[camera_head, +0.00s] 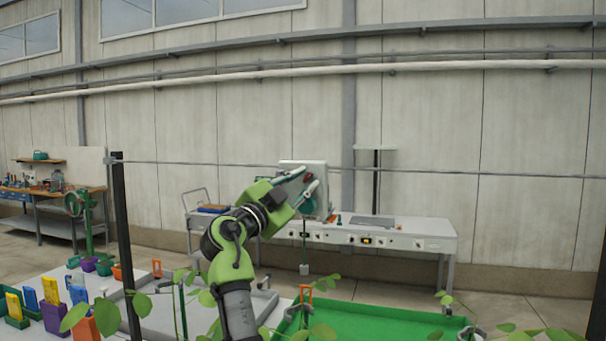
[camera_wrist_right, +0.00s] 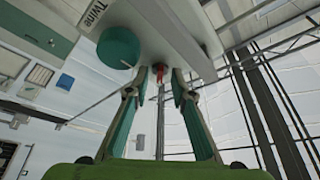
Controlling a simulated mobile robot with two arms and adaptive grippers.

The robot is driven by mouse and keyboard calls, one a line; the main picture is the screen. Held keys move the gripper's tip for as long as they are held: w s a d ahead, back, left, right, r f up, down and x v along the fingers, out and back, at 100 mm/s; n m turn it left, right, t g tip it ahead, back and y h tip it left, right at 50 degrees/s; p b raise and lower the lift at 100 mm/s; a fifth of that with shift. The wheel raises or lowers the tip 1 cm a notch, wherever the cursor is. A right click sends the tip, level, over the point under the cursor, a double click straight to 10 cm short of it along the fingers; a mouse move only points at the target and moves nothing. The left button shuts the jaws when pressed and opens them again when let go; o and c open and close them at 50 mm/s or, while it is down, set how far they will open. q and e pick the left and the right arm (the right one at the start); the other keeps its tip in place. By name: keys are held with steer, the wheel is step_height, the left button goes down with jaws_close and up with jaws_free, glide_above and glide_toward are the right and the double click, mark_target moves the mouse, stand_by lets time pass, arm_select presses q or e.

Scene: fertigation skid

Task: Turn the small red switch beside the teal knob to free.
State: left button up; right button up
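The small red switch (camera_wrist_right: 159,70) shows in the right wrist view on the edge of a light grey box (camera_wrist_right: 165,25) labelled "Twine". The round teal knob (camera_wrist_right: 118,47) is just left of it. My right gripper (camera_wrist_right: 160,82) is open, its two fingers on either side of the red switch, with gaps visible; contact cannot be told. In the head view my right gripper (camera_head: 305,181) reaches up to the pale box (camera_head: 290,164), with a dark red part between its fingers. The switch's setting is not readable. My left gripper is not in view.
A white bench (camera_head: 420,232) stands behind, against the wall. A green tray (camera_head: 375,322) and a grey tray (camera_head: 165,315) with seedlings lie in front below. A dark post (camera_head: 126,245) stands at left. A workbench (camera_head: 45,197) is at far left.

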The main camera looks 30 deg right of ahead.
steer(key=shift+d, duration=0.1)
jaws_close()
